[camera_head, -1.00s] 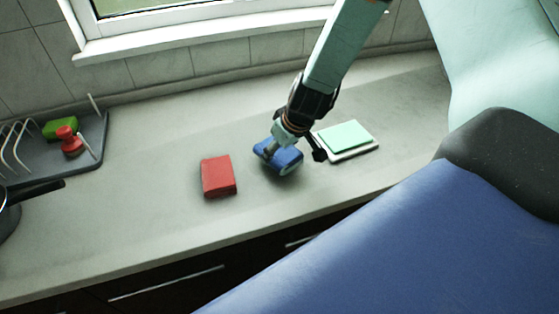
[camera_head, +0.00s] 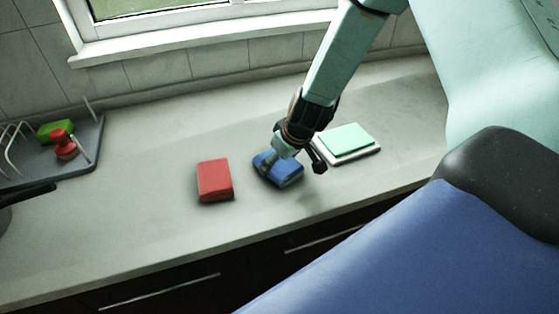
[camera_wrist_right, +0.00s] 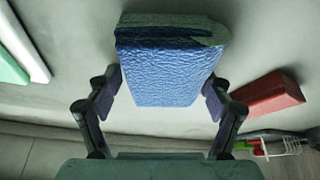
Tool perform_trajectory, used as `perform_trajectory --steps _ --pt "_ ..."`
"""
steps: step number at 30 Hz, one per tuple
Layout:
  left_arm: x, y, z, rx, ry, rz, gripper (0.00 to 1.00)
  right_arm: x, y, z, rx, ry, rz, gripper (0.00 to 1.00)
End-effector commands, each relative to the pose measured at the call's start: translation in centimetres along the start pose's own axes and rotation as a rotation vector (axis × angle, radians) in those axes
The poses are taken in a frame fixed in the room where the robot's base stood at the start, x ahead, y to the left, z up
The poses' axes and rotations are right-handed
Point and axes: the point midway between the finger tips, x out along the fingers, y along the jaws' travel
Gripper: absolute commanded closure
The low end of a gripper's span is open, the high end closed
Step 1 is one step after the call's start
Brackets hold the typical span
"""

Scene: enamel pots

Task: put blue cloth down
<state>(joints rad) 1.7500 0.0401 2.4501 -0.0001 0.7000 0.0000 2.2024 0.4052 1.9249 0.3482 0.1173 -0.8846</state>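The blue cloth (camera_head: 283,172) is a folded block that lies on the counter between the red cloth and the pale green cloth. My right gripper (camera_head: 296,164) is low over it. In the right wrist view the blue cloth (camera_wrist_right: 172,75) sits between the two fingers (camera_wrist_right: 160,98) of that gripper. The fingers look spread, with small gaps between their pads and the cloth's sides, so I see the gripper as open around it. The cloth's underside is hidden. My left gripper is not in view.
A red folded cloth (camera_head: 215,181) lies to the left on the counter (camera_head: 120,220). A pale green cloth (camera_head: 346,139) on a white one lies close to the right. A grey rack tray (camera_head: 85,160) stands at the far left. The front edge drops to dark drawers.

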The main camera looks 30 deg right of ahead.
Motion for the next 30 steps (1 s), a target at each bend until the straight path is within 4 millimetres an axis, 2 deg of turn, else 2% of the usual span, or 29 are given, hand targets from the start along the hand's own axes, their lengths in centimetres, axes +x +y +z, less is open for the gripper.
perform_trajectory --steps 14,30 --pt "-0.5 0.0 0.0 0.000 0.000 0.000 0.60 -0.6 0.0 -0.2 0.001 0.000 0.000 0.12" --pt "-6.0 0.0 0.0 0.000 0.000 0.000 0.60 -6.4 0.0 -0.4 0.002 0.001 -0.001 0.12"
